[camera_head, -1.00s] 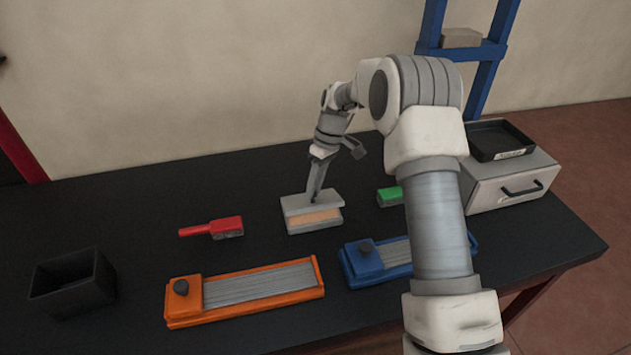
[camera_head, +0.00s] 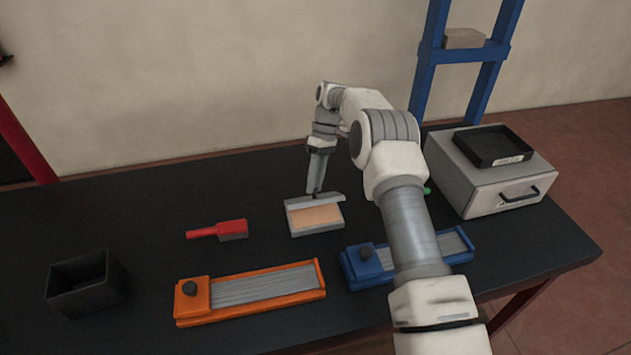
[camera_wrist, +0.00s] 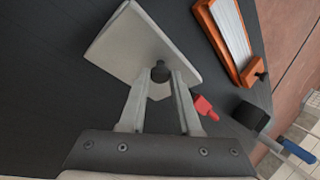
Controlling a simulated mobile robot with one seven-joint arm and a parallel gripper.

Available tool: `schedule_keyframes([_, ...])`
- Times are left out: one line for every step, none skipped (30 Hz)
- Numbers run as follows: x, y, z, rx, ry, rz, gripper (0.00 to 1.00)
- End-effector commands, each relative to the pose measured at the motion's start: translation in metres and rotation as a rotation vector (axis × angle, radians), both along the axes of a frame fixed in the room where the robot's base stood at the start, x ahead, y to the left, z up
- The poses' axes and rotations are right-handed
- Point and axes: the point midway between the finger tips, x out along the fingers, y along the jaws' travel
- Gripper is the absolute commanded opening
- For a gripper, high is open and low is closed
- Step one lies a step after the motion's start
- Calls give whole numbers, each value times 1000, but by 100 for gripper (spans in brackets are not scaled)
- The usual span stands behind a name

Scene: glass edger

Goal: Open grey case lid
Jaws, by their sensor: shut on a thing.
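The grey case (camera_head: 315,217) stands in the middle of the dark table in the head view. Its lid (camera_head: 314,199) is tilted up at the back, and the tan inside shows below it. My gripper (camera_head: 315,190) is at the top of the lid. In the wrist view my gripper (camera_wrist: 160,82) is shut on a dark round knob (camera_wrist: 160,72) on the lid's pale grey plate (camera_wrist: 135,45). The plate hides most of the case body there.
A red-handled brush (camera_head: 218,230) lies left of the case. An orange tray (camera_head: 250,292) and a blue tray (camera_head: 365,264) lie in front. A black bin (camera_head: 85,282) stands at left. A grey drawer box (camera_head: 485,185) with a black tray (camera_head: 493,146) is at right.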

Motion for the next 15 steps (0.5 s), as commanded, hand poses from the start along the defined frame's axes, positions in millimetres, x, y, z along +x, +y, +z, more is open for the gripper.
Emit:
schedule_keyframes([0,0,1,-1,2,0,0])
schedule_keyframes([0,0,1,-1,3,-1,0])
schedule_keyframes([1,0,1,-1,3,-1,0])
schedule_keyframes([1,0,1,-1,3,-1,0])
schedule_keyframes([1,0,1,-2,4,-1,0])
schedule_keyframes([1,0,1,-2,4,-1,0])
schedule_keyframes([1,0,1,-2,4,-1,0])
schedule_keyframes([1,0,1,-2,4,-1,0])
schedule_keyframes([1,0,1,-1,3,-1,0])
schedule_keyframes([1,0,1,-1,3,-1,0])
schedule_keyframes([1,0,1,-1,3,-1,0])
schedule_keyframes([1,0,1,-1,3,-1,0])
schedule_keyframes([1,0,1,-1,3,0,0])
schedule_keyframes([1,0,1,-1,3,0,33])
schedule_keyframes([1,0,1,-1,3,0,40])
